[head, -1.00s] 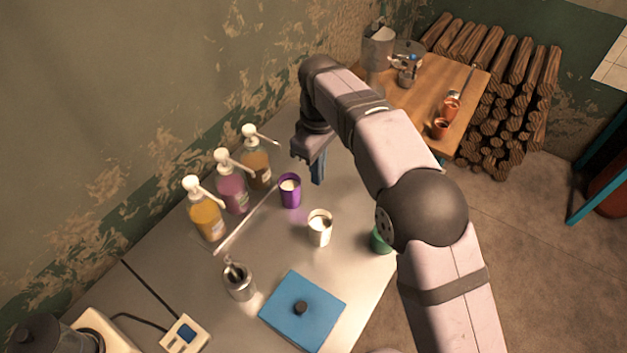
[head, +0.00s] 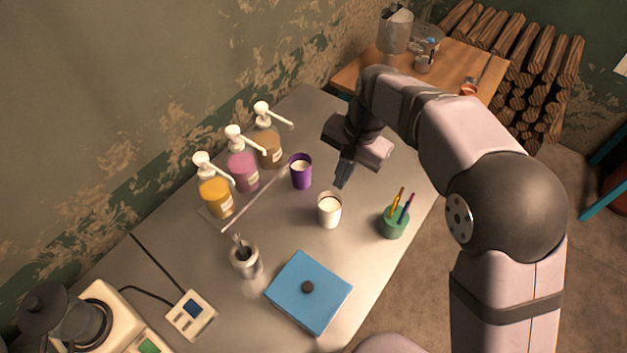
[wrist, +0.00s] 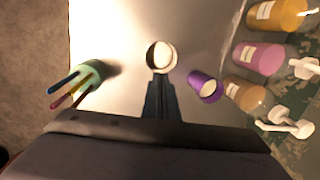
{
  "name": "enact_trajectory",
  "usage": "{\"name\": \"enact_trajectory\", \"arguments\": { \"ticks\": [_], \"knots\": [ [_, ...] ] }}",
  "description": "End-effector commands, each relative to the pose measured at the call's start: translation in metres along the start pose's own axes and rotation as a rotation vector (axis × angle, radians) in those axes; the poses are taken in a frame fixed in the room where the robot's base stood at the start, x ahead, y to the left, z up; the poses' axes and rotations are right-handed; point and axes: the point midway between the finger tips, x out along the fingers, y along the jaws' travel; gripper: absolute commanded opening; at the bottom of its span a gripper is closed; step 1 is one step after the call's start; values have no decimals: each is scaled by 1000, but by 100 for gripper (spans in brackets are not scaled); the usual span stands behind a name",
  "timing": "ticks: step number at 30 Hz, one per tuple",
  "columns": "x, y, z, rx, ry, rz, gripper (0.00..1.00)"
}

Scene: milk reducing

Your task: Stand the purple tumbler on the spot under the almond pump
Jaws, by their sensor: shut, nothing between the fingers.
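The purple tumbler (head: 301,177) stands upright on the metal table with pale content, in front of the pump bottles. It also shows in the wrist view (wrist: 203,86), right of the fingers. The pump bottles are yellow (head: 215,197), pink (head: 243,175) and brown (head: 268,149); I cannot read which is almond. A thin pale strip (head: 250,203) lies along their front. My gripper (head: 342,184) is shut and empty, pointing down just behind the white cup (head: 329,213) and right of the tumbler. In the wrist view, the fingertips (wrist: 161,80) overlap the near edge of the white cup (wrist: 161,57).
A green pen holder (head: 394,224) stands right of the white cup. A metal canister (head: 246,262), a blue lidded box (head: 309,291) and a scale-like device (head: 190,314) are toward the front. A wooden table (head: 458,65) stands behind.

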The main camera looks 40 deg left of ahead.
Motion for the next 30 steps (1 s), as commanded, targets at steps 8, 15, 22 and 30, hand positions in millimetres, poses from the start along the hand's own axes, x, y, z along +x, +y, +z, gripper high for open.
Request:
{"name": "enact_trajectory", "arguments": {
  "ticks": [8, 15, 22, 30],
  "knots": [
    [12, -7, -3, 655, 5, -52, 0],
    [11, -18, -13, 1177, 2, -115, 0],
    [10, -20, -17, 1498, -13, -140, 0],
    [10, -20, -17, 1605, -21, -140, 0]
  ]
}}
